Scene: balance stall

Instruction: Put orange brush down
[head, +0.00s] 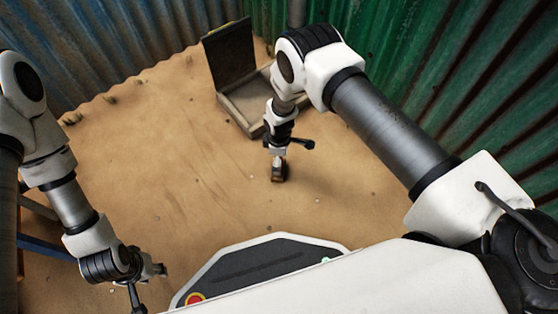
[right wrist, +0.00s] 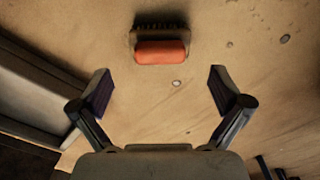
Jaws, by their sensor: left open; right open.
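The orange brush (right wrist: 162,50) lies on the sandy ground in the right wrist view, its orange body towards me and dark bristles along the far side. My right gripper (right wrist: 160,80) is open and empty, pointing down. The brush is beyond the gap between its fingertips, apart from both fingers.
An open case (head: 245,111) with its dark lid raised stands behind my right arm; its edge also shows at the left of the right wrist view (right wrist: 38,92). Corrugated walls, blue (head: 95,45) and green (head: 430,75), close the back. The sand (head: 170,150) left of centre is clear.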

